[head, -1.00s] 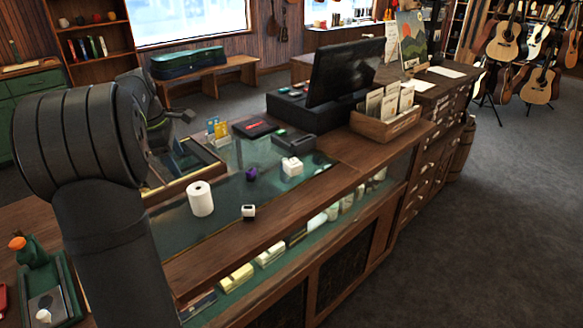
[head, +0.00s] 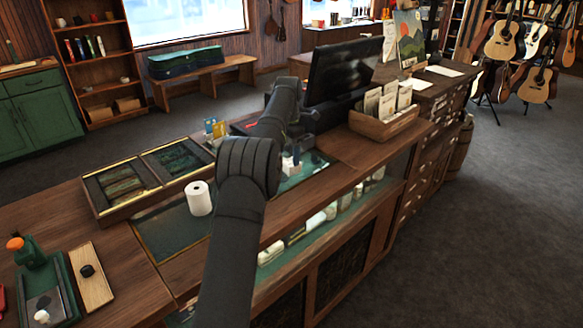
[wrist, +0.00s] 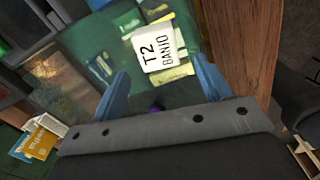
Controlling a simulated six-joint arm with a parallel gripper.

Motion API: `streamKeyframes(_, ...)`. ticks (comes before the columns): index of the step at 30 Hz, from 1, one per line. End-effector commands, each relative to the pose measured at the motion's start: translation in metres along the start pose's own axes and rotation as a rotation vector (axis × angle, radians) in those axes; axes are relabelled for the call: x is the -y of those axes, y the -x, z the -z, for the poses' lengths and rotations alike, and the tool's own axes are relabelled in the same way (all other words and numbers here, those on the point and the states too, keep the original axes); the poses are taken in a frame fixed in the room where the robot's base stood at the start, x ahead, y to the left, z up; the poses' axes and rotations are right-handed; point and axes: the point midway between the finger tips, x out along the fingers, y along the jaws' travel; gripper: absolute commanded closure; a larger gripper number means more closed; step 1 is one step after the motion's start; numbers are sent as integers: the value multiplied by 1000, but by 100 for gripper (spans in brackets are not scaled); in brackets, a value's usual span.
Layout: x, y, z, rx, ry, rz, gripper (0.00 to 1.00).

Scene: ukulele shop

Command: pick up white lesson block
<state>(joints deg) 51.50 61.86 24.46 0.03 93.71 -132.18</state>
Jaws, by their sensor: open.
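The white lesson block (wrist: 152,46) shows in the wrist view, just ahead of my fingertips, with "T2 BANJO" on its face. It lies tilted in the picture, over the dark green glass. My gripper (wrist: 161,67) is open, with one blue finger to each side and nothing held. The block is a little beyond the fingertips; I cannot tell the height gap. In the head view, the white block (head: 289,166) shows partly behind my arm, on the glass counter top. A small purple object (wrist: 156,108) peeks out near the palm, between the fingers.
A white paper roll (head: 199,198) stands left of my arm. The monitor (head: 333,70) and a wooden card box (head: 384,121) stand behind and right of my gripper. Yellow and blue cards (wrist: 36,138) show low left in the wrist view. An open two-part tray (head: 147,182) lies left.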

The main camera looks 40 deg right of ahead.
Motion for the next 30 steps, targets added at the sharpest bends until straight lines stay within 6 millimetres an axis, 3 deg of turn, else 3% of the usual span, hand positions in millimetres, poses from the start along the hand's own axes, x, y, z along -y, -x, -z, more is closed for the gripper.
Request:
streamKeyframes(9, 0, -47, 1, 0, 0, 1, 29)
streamKeyframes(18, 0, -52, 1, 1, 0, 0, 29)
streamKeyframes(26, 0, -52, 1, 1, -1, 0, 78)
streamKeyframes(30, 0, -52, 1, 2, -1, -1, 78)
